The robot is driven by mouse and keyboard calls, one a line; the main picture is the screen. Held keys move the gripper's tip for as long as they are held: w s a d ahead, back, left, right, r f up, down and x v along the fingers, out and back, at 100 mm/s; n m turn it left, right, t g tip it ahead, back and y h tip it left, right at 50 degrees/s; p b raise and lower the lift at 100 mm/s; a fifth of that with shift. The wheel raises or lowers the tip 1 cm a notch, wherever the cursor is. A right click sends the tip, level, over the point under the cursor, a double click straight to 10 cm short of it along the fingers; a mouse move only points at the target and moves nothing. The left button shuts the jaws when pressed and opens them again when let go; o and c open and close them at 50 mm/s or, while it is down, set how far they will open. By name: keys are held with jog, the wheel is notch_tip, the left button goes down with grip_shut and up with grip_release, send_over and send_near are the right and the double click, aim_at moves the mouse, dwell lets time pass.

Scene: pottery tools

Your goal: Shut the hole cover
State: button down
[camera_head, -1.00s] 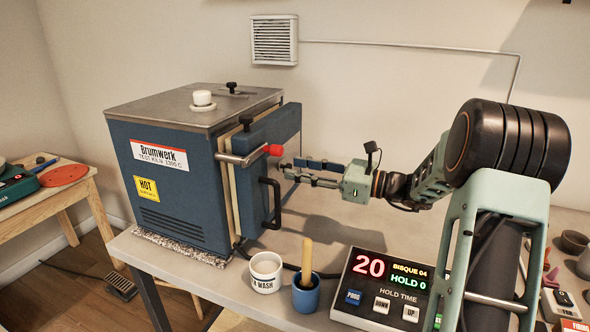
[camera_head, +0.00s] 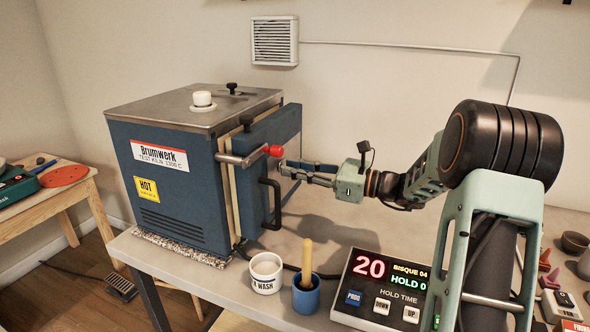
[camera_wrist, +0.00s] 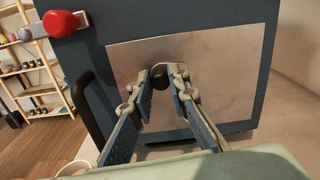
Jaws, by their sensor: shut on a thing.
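The blue kiln door (camera_head: 268,160) stands on the right side of the kiln (camera_head: 165,180). In the wrist view its outer face carries a bare metal plate (camera_wrist: 215,75). A dark round piece (camera_wrist: 160,81), which looks like the knob of the hole cover, sits at the plate between my fingertips. My gripper (camera_head: 284,170) reaches the door face from the right. In the wrist view my gripper (camera_wrist: 166,72) is shut on this piece, with one finger on each side. The hole is hidden from both views, and I cannot tell the cover's exact position.
A latch bar with a red knob (camera_head: 276,151) and a black door handle (camera_head: 270,204) stick out near my gripper. A white cup (camera_head: 266,273), a blue cup (camera_head: 306,296) with a wooden handle and a control box (camera_head: 375,290) stand on the table in front.

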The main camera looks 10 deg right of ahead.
jog(key=shift+f+b, duration=0.2)
jog(key=shift+b, duration=0.1)
jog(key=shift+w+d+f+n+b, duration=0.25)
jog(key=shift+w+f+n+b, duration=0.15)
jog(key=shift+n+b, duration=2.45)
jog(key=shift+w+d+f+n+b, duration=0.25)
jog(key=shift+f+n+b, duration=0.2)
jog(key=shift+n+b, duration=2.4)
jog(key=shift+w+d+f+n+b, duration=0.25)
jog(key=shift+w+f+n+b, duration=0.15)
jog(key=shift+n+b, duration=2.4)
jog(key=shift+r, duration=0.1)
jog(key=c, duration=1.8)
grip_release()
jog(key=shift+c, duration=0.2)
